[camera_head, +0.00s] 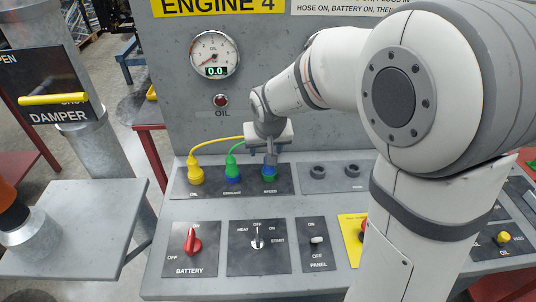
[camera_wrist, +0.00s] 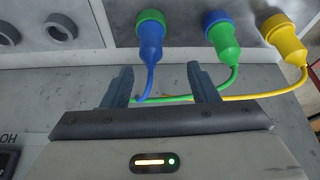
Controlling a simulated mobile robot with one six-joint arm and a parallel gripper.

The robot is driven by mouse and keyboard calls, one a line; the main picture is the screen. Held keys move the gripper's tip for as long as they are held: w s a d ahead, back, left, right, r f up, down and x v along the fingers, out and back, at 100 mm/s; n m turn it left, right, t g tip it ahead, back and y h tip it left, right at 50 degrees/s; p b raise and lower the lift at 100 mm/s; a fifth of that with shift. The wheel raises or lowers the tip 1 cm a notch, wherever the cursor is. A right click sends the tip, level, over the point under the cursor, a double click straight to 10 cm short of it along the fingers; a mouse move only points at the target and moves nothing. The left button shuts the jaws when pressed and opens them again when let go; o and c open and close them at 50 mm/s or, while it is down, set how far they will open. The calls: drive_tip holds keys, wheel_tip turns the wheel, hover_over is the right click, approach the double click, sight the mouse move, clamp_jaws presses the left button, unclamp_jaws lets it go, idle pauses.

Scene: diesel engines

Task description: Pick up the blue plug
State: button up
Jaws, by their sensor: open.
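The blue plug (camera_head: 269,172) sits upright in a green-ringed socket, the one labelled SPEED, at the right of a row of three. In the wrist view the blue plug (camera_wrist: 151,42) is just beyond my fingertips, roughly between them, with its blue cable running back between the fingers. My gripper (camera_head: 269,153) is open directly above the plug, partly covering its top; it also shows in the wrist view (camera_wrist: 161,75). Nothing is held.
Beside it are the green plug (camera_head: 232,173) in a blue-ringed socket and the yellow plug (camera_head: 195,172), their cables passing close to my fingers. Two empty dark sockets (camera_head: 319,171) lie to the right. The red battery switch (camera_head: 193,240) and other switches are in front.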

drive_tip(key=x, duration=0.4)
drive_tip(key=d+p+x, duration=0.1)
drive_tip(key=x, duration=0.2)
drive_tip(key=c, duration=1.1)
